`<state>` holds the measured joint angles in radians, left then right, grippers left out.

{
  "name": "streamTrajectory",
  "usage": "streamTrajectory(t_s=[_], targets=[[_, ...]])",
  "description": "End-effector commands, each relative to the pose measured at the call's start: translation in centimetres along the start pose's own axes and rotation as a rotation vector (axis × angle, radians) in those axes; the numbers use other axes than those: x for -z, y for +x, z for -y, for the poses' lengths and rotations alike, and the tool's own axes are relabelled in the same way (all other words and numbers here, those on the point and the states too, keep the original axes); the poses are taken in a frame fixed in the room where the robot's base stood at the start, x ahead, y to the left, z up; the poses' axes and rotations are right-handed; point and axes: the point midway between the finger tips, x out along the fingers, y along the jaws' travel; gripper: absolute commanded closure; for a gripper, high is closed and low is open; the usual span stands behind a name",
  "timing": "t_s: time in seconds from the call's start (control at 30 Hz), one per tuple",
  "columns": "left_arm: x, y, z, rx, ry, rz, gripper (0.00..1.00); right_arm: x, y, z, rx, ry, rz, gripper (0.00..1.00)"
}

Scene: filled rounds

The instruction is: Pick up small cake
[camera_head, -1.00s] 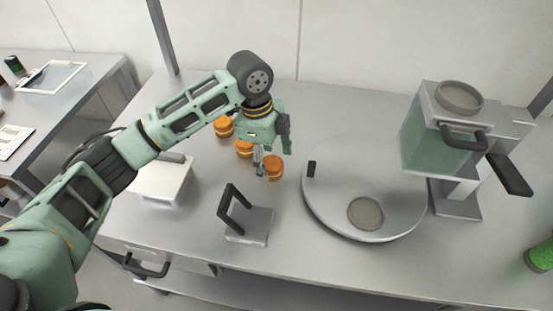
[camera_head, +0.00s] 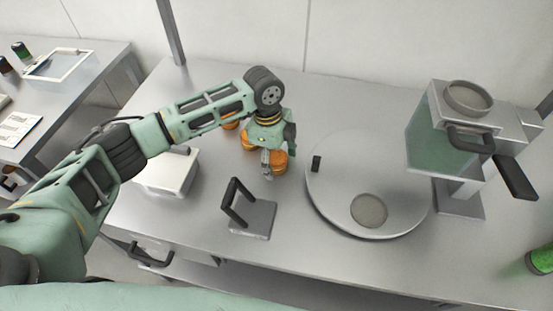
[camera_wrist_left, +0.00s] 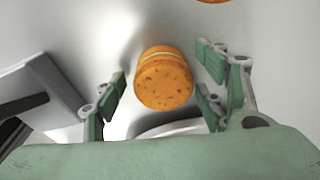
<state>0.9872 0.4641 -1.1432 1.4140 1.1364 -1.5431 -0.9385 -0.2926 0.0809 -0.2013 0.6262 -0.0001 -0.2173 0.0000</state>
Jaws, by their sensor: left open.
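Several small orange cakes, each with a pale band around its middle, stand in a row on the steel table. The nearest small cake (camera_head: 279,161) is partly behind my left gripper (camera_head: 277,158) in the head view. In the left wrist view this cake (camera_wrist_left: 164,80) sits between the spread fingers of my left gripper (camera_wrist_left: 162,92), with a gap on each side. The gripper is open and empty. A second cake (camera_head: 249,143) is partly hidden behind the gripper, and a third (camera_head: 230,124) shows behind the arm. My right gripper is not in view.
A round grey plate (camera_head: 338,208) with a disc on it lies right of the cakes. A press with a black handle (camera_head: 262,220) stands in front. A white box (camera_head: 165,176) is at left, a blender-like machine (camera_head: 440,140) at right.

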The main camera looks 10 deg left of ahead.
Motion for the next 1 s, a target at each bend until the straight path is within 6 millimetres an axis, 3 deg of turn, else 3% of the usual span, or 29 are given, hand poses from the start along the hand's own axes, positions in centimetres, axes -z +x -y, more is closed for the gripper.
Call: streamTrajectory(t_s=[0.07,0.43,0.77,1.0], targets=[[0.0,0.0,0.0,0.0,0.0,0.0,0.35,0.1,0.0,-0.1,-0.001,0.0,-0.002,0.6],[0.0,0.0,0.0,0.0,0.0,-0.001,0.67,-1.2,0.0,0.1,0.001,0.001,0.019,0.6],[0.1,-0.5,0.1,0.003,-0.001,-0.002,0.67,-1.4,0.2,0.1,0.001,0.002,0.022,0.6],[0.6,-4.6,0.2,0.006,0.001,-0.002,0.67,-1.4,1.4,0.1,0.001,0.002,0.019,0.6]])
